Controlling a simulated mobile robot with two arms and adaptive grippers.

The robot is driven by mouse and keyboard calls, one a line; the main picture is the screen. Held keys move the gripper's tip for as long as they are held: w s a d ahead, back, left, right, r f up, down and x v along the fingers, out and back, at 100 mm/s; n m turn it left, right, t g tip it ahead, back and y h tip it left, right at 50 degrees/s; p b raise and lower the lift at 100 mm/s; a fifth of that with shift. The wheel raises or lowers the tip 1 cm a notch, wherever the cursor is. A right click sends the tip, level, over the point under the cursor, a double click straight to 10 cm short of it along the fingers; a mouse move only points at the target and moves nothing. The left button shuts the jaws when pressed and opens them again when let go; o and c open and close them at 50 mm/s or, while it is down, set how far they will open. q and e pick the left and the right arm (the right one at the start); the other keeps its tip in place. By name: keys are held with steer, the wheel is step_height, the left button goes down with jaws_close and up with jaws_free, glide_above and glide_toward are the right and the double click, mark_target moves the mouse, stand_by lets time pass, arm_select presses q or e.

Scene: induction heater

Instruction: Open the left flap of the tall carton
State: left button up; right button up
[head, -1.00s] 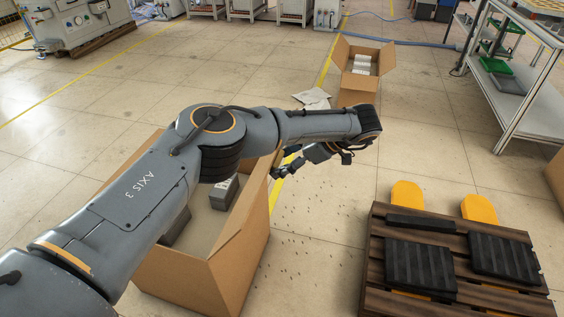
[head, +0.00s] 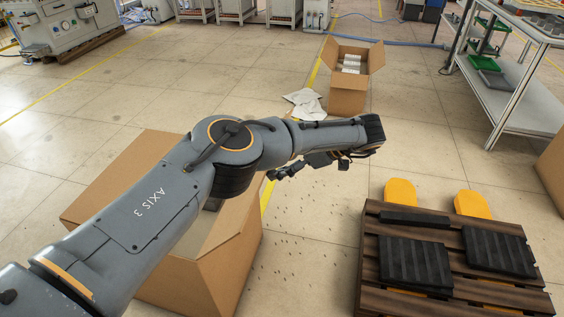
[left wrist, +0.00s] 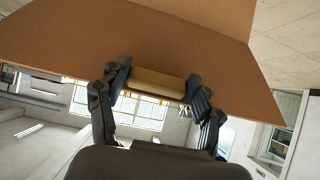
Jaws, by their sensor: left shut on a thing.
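The tall carton (head: 229,252) stands open at the lower left of the head view, with a brown flap panel (head: 118,172) spread out on its left side. My left arm crosses above it and hides much of its opening. My left gripper (head: 279,173) is at the carton's far right corner, its fingers partly hidden under the forearm. In the left wrist view the gripper (left wrist: 158,86) is shut on the edge of a cardboard flap (left wrist: 130,42); I cannot tell from this view alone which flap. My right gripper is not in view.
A smaller open carton (head: 347,94) with pale items stands farther back, with white sheets (head: 305,104) beside it. A dark wooden pallet (head: 372,262) with black pads is at the lower right. A shelf cart (head: 520,98) stands at the right.

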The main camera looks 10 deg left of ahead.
arm_select(q)
steer(key=o, duration=1.2)
steer(key=shift+s+a+f, duration=0.1)
steer(key=shift+a+f, duration=0.15)
steer(key=o, duration=0.5)
steer(key=shift+a, duration=0.25)
steer(key=v, duration=0.8)
steer(key=shift+f, duration=0.1)
